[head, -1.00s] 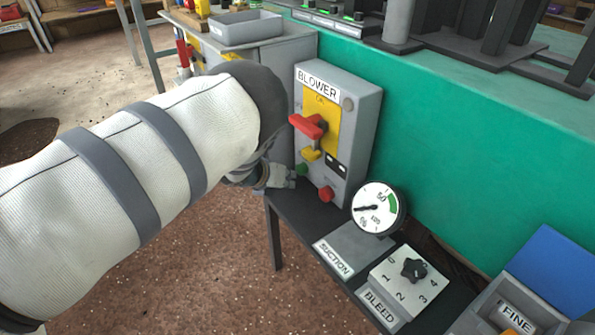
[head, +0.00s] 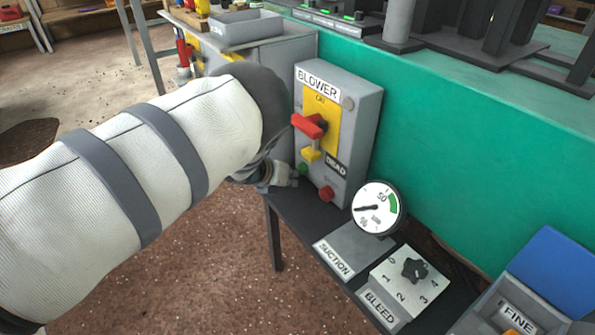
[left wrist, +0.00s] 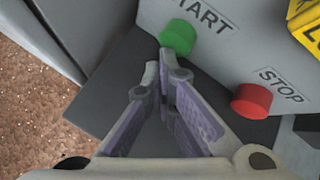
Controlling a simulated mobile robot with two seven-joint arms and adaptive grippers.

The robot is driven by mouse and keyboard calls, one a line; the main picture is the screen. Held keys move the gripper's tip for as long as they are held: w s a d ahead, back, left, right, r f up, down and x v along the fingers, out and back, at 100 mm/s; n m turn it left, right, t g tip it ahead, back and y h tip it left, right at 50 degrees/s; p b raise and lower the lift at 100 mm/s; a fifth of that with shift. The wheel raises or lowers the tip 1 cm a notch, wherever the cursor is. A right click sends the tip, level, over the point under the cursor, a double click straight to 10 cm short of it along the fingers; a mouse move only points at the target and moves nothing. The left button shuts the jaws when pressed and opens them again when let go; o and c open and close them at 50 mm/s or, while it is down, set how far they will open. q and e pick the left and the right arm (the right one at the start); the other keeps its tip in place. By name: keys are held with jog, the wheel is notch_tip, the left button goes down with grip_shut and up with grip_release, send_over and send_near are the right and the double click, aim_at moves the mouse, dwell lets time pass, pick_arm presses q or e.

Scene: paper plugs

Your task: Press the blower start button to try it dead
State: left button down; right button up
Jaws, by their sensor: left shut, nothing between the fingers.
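The grey blower box (head: 363,125) stands on a dark bench and is labelled BLOWER. Its green start button (head: 303,168) is low on the front, and also shows under the word START in the left wrist view (left wrist: 178,37). The red stop button (head: 327,194) is to its right, also in the left wrist view (left wrist: 251,100). My left gripper (left wrist: 164,66) is shut and empty, its tips close by the green button's lower edge; I cannot tell whether they touch it. My right gripper is out of view.
A red handle (head: 309,125) with a yellow tag or lock (head: 311,154) juts from the box front. A round gauge (head: 378,208) and a bleed dial (head: 413,269) stand to the right. Floor is open below.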

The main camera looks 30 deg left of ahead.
aim_at(268, 198)
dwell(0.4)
pick_arm(q)
jog(key=shift+s+a+r+p, duration=0.15)
jog(key=shift+s+p, duration=0.2)
jog(key=shift+p, duration=0.05)
jog(key=shift+s+a, duration=0.2)
jog(key=shift+s, duration=0.2)
jog(key=shift+s+a+p, duration=0.3)
jog(key=shift+s+p, duration=0.3)
jog(key=shift+s, duration=0.1)
jog(key=shift+s+a+p, duration=0.25)
jog(key=shift+s+p, duration=0.35)
jog(key=shift+s, duration=0.1)
jog(key=shift+s+a+p, duration=0.2)
jog(key=shift+s+p, duration=0.05)
jog(key=shift+s, duration=0.25)
jog(key=shift+s+a+p, duration=0.2)
jog(key=shift+s+p, duration=0.05)
jog(key=shift+s, duration=0.2)
jog(key=shift+f, duration=0.2)
